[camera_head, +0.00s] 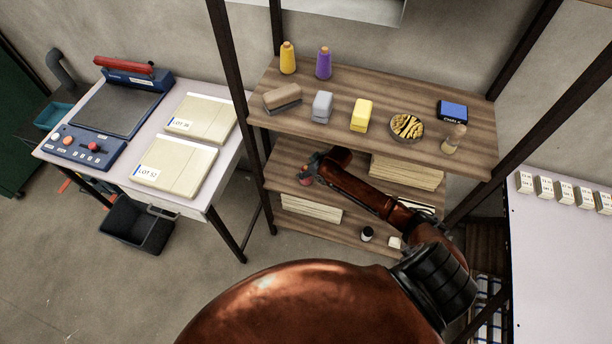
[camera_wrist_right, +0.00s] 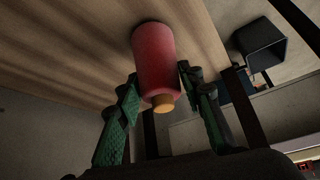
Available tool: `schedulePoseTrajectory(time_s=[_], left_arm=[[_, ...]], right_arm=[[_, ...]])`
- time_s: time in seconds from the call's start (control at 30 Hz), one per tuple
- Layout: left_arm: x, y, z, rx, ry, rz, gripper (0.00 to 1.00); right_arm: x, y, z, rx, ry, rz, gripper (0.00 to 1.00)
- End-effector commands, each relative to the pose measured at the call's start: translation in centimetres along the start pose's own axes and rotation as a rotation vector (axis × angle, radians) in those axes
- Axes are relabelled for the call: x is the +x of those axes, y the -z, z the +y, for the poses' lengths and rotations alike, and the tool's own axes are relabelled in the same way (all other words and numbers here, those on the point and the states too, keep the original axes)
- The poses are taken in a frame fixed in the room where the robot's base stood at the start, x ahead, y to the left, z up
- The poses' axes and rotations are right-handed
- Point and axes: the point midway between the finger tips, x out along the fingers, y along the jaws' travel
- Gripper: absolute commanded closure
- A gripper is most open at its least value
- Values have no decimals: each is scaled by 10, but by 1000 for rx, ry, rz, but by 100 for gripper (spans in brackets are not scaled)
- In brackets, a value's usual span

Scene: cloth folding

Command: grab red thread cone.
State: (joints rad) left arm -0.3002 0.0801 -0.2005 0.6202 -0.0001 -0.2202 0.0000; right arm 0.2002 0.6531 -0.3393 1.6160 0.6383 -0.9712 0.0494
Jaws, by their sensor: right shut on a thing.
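The red thread cone (camera_wrist_right: 154,55) shows large in the right wrist view, with its wide end toward a wooden shelf surface and its tan tip between my fingers. My right gripper (camera_wrist_right: 160,95) has a green-padded finger on each side of it and is shut on it. In the head view my right gripper (camera_head: 308,174) is at the left part of the middle shelf, below the top shelf. Only a small red patch of the cone (camera_head: 306,182) shows there, mostly hidden by the gripper. I cannot tell whether the cone touches the shelf. My left gripper is not in view.
Board stacks (camera_head: 407,171) lie near my forearm. Dark rack posts (camera_head: 236,90) stand at the sides.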

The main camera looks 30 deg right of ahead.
Motion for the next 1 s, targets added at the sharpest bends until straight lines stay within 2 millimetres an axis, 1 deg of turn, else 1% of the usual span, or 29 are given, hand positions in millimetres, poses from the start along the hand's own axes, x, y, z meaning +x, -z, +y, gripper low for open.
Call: schedulePoseTrajectory(time_s=[0.03, 0.17, 0.47, 0.63, 0.8, 0.87, 0.97, 1.0], left_arm=[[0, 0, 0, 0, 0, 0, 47], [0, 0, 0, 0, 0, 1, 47], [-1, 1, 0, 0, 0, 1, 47], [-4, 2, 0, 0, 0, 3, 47], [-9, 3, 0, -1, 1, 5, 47], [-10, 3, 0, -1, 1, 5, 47], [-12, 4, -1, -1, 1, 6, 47], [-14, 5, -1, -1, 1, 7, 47]], right_arm=[[0, 0, 0, 0, 0, 0, 84], [0, 0, 0, 0, -1, 1, 93], [-2, 2, 0, -1, -1, 1, 93], [-13, 9, 1, -1, -1, 2, 93], [-32, 22, 1, -2, -1, 4, 93], [-36, 10, 1, 0, -1, -2, 93], [-48, -9, 0, 1, -1, -4, 93], [-54, -18, 1, 0, -1, -4, 93]])
